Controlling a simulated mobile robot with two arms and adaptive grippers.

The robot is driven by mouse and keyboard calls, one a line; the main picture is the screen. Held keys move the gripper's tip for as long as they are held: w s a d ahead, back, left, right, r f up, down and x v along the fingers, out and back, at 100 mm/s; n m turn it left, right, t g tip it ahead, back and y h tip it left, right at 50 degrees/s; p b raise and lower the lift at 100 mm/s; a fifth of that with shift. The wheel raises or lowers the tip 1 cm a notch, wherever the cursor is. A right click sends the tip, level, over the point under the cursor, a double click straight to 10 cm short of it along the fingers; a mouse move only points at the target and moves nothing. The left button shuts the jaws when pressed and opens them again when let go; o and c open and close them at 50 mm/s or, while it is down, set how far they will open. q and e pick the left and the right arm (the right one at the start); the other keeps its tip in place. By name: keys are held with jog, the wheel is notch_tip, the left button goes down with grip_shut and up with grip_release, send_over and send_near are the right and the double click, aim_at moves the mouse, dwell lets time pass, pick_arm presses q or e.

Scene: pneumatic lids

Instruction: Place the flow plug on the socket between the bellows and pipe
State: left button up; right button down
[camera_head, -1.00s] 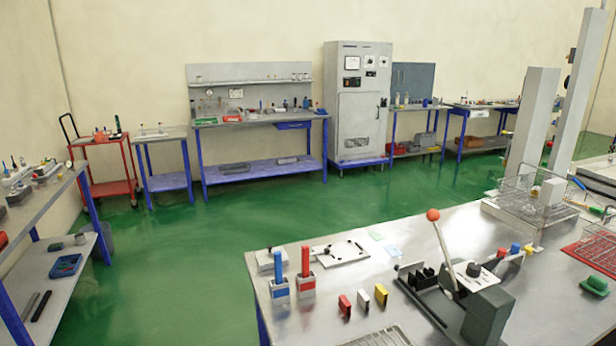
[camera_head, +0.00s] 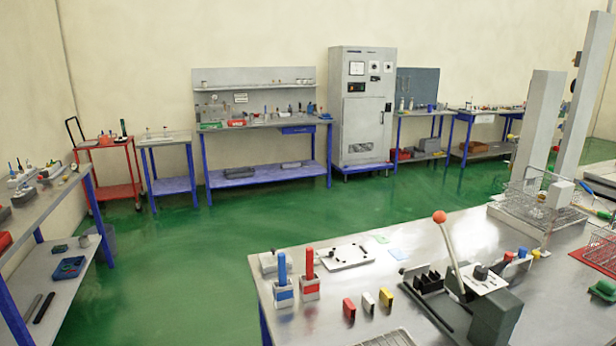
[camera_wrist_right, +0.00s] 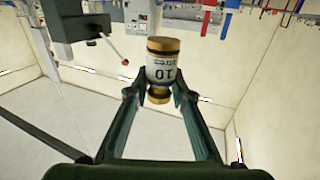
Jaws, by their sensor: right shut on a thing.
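My right gripper (camera_wrist_right: 157,92) is shut on a short cylinder, which I take to be the flow plug (camera_wrist_right: 160,68). It has brass-coloured ends and a white band with upside-down print that looks like "10". The fingers hold it from both sides near its lower end in the right wrist view. It is clear of any surface there. Neither gripper shows in the head view. I cannot make out the bellows, the pipe or the socket between them in either view.
A steel table (camera_head: 330,315) fills the lower right. On it stand a lever press (camera_head: 495,315) with a red knob, blue-handled (camera_head: 282,275) and red-handled (camera_head: 309,272) blocks, small coloured blocks (camera_head: 368,302) and a wire basket (camera_head: 540,205). Green floor (camera_head: 200,270) lies open beyond.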

jog(key=s, duration=0.2)
jog(key=s+f, duration=0.1)
jog(key=s, duration=0.1)
jog(key=shift+r, duration=0.1)
jog(key=w+a+r+n+y+p, duration=0.15)
jog(key=a+r+p, duration=0.55)
jog(key=p, duration=0.7)
jog(key=shift+y, duration=0.35)
jog(key=w+d+f+b, duration=0.1)
jog(key=w+f+b, duration=0.2)
jog(key=w, duration=0.1)
jog(key=w+d+f+b, duration=0.1)
jog(key=w+f+b, duration=0.1)
jog(key=w+b, duration=0.1)
jog(key=w+d+f+b, duration=0.1)
jog(key=w+f+b, duration=0.2)
jog(key=w, duration=0.3)
jog(key=shift+d+f+b, duration=0.35)
jog(key=shift+d+b, duration=0.05)
jog(key=shift+b, duration=0.15)
jog(key=shift+w+d+f+b, duration=0.1)
jog(key=shift+w+f+b, duration=0.05)
jog(key=shift+f+b, duration=0.2)
notch_tip(320, 180, down, 3)
jog(key=b, duration=0.3)
jog(key=shift+w, duration=0.1)
jog(key=shift+b, duration=0.3)
